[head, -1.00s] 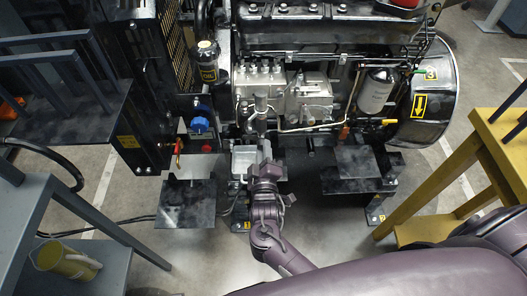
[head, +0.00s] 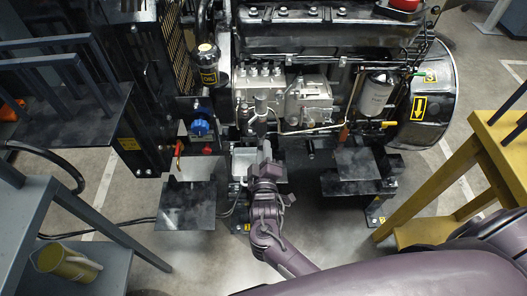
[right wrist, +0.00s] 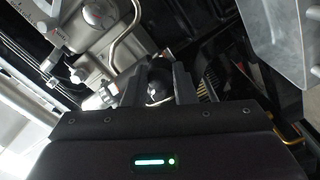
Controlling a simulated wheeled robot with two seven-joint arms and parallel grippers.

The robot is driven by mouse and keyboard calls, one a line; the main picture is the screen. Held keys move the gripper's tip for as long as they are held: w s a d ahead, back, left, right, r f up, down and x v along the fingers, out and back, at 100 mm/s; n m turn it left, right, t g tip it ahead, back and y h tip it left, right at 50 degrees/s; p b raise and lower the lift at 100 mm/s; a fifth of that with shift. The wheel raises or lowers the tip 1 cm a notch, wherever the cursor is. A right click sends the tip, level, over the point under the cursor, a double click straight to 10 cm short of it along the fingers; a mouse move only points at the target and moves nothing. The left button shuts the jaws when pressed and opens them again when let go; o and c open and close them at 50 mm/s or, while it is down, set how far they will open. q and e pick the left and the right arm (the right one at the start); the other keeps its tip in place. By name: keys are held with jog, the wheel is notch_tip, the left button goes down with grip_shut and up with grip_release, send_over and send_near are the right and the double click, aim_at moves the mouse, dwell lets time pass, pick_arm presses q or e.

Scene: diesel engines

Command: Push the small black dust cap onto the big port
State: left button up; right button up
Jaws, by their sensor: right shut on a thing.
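My right gripper (head: 266,152) is in front of the lower side of the engine, below the silver pump block (head: 305,100). In the right wrist view its two dark fingers (right wrist: 157,88) stand close around a small dark rounded thing, which looks like the black dust cap (right wrist: 156,93). The gripper is shut on it. A silver fitting (right wrist: 103,97) shows just left of the fingers. I cannot tell whether the cap touches any port. The big port cannot be made out for sure; the gripper may hide it. My left gripper is not in view.
A bent metal pipe (right wrist: 126,35) runs close to the fingers. Black plates (head: 187,205) and (head: 357,165) flank my right arm low down. A blue cap (head: 200,127) and red lever (head: 179,149) are at left. A yellow stand (head: 500,135) is at right.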

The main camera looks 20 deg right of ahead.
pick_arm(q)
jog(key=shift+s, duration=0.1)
pick_arm(e)
jog(key=shift+c, duration=0.3)
jog(key=o, duration=1.1)
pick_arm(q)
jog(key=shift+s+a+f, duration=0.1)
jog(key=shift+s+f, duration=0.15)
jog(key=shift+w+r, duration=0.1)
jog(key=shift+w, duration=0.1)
pick_arm(e)
jog(key=shift+c, duration=0.5)
pick_arm(q)
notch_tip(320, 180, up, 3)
jog(key=p, duration=0.3)
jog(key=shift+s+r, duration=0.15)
pick_arm(e)
jog(key=v, duration=0.7)
